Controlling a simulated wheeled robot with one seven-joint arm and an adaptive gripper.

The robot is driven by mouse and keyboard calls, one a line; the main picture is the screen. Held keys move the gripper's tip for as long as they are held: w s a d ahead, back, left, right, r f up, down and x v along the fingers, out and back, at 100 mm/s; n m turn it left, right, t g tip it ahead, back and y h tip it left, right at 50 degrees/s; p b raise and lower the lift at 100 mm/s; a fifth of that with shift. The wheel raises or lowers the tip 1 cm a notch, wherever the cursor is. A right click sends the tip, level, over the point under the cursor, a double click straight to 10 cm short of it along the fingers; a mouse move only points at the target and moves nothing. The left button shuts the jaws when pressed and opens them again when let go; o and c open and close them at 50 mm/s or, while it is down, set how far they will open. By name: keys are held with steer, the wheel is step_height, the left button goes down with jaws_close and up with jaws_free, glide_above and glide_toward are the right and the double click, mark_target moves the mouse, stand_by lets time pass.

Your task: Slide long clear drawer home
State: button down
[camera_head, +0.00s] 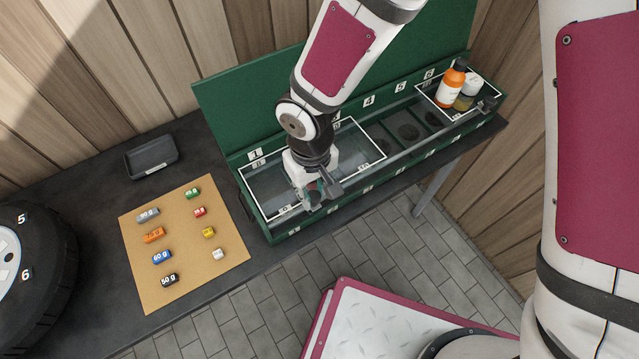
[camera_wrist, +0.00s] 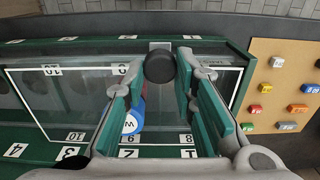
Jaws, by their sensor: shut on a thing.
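The long clear drawer (camera_head: 262,211) has a white-edged rim and lies over the left part of the green case (camera_head: 225,110). In the wrist view its clear floor and white rim (camera_wrist: 60,68) spread below my fingers. My gripper (camera_head: 318,197) is at the drawer's front side, left of the case's middle. In the wrist view my gripper (camera_wrist: 160,60) has its two fingers on either side of a round black knob (camera_wrist: 160,67), shut on it. A blue-capped item marked W (camera_wrist: 131,123) shows beneath, partly hidden by a finger.
A shorter clear tray (camera_head: 440,105) with bottles (camera_head: 451,84) sits at the case's right end, with open dark compartments (camera_head: 408,130) between. A board (camera_head: 190,275) of small colored weights lies left of the case. A black tray (camera_head: 151,158) and a wheel (camera_head: 35,270) stand farther left.

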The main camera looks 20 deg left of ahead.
steer(key=shift+s+a, duration=0.15)
steer(key=shift+s, duration=0.1)
steer(key=c, duration=1.3)
jaws_free()
steer(key=shift+r, duration=0.1)
steer(key=shift+w+r, duration=0.1)
steer(key=shift+r, duration=0.2)
step_height(320, 180, up, 11)
steer(key=shift+r, duration=0.1)
